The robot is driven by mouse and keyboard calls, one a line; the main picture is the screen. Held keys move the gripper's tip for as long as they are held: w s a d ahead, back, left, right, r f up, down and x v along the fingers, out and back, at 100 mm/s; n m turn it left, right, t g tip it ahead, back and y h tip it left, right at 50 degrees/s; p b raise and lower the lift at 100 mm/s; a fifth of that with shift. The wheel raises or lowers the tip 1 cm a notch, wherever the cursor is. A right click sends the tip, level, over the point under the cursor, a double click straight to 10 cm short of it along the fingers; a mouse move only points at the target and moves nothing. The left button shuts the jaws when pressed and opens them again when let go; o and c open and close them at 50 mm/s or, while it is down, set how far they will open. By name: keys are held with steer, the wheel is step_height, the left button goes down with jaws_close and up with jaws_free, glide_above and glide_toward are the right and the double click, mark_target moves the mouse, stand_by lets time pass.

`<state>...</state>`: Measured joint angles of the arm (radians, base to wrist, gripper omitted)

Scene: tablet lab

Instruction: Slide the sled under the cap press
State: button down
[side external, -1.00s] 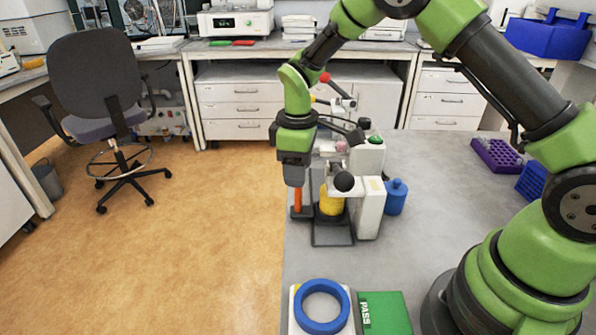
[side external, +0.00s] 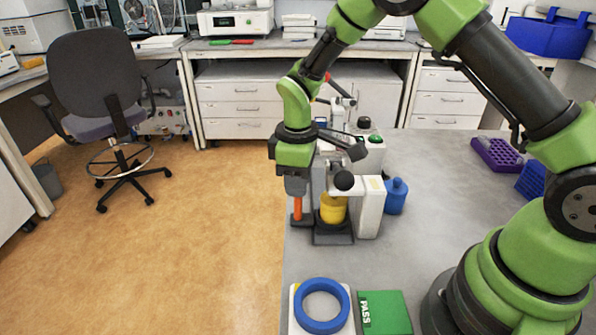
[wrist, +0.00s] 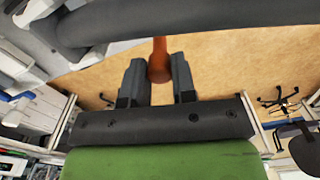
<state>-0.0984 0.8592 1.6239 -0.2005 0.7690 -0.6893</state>
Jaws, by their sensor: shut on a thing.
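My gripper (side external: 298,188) points down at the left side of the cap press (side external: 370,208). It is shut on the upright orange handle (side external: 297,207), which also shows between the fingers in the wrist view (wrist: 158,62). A yellow jar (side external: 333,208) stands upright on a dark round seat, just right of the handle. The dark sled base (side external: 333,238) is partly visible beneath it. The press's black knob and arm overlap the jar's top in the side view, so I cannot tell how well it lines up under the press head.
A blue bottle (side external: 396,196) stands just right of the press. A blue ring (side external: 322,305) on a pale plate and a green PASS pad (side external: 385,313) lie at the front. Purple (side external: 497,155) and blue racks are at the right. The bench's left edge is close to the handle.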

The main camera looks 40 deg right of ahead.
steer(key=shift+s+a, duration=0.7)
steer(key=c, duration=0.9)
jaws_free()
steer(key=shift+r, duration=5)
